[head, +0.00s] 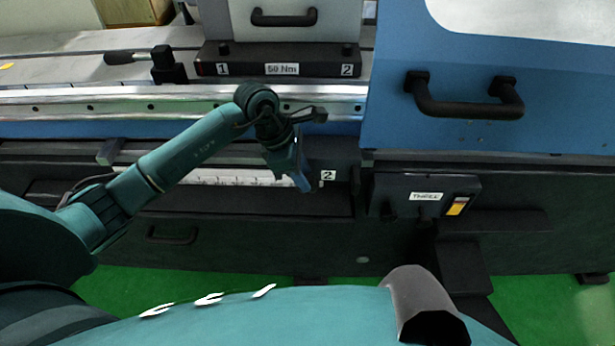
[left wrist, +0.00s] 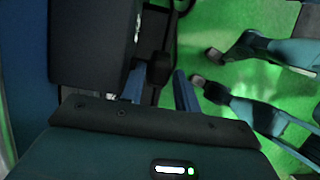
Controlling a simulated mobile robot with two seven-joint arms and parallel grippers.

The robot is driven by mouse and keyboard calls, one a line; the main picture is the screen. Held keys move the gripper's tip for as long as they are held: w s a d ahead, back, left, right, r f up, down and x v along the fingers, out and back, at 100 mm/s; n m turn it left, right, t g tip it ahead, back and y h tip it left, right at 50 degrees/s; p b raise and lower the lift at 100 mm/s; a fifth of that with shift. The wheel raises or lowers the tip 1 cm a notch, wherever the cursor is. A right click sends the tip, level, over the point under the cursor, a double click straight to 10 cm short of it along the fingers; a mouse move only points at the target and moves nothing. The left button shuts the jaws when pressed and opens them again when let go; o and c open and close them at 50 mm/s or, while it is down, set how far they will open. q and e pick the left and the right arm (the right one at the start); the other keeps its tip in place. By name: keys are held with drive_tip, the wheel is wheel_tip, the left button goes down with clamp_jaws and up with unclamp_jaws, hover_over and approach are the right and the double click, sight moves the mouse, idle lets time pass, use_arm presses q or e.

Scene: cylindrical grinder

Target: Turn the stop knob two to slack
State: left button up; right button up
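The label "2" (head: 328,175) marks the right end of the lower rail on the grinder's front in the head view. My left gripper (head: 303,181) is just left of this label, pointing down at the rail's end. The stop knob itself is hidden behind the gripper in the head view. In the left wrist view, my left gripper's two blue fingers (left wrist: 158,88) stand apart, with a dark rounded part (left wrist: 159,68) between or just beyond them, perhaps the knob. I cannot tell whether the fingers touch it. My right gripper is in neither view.
A scale rail (head: 225,177) runs left from the label. Above is a dark block (head: 281,56) marked 1, 50 Nm and 2. A switch box (head: 425,196) is to the right. A blue door with a black handle (head: 465,103) is at upper right. Green floor shows below.

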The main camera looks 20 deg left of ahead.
use_arm(q)
drive_tip(key=shift+x, duration=1.4)
drive_tip(key=shift+c, duration=0.3)
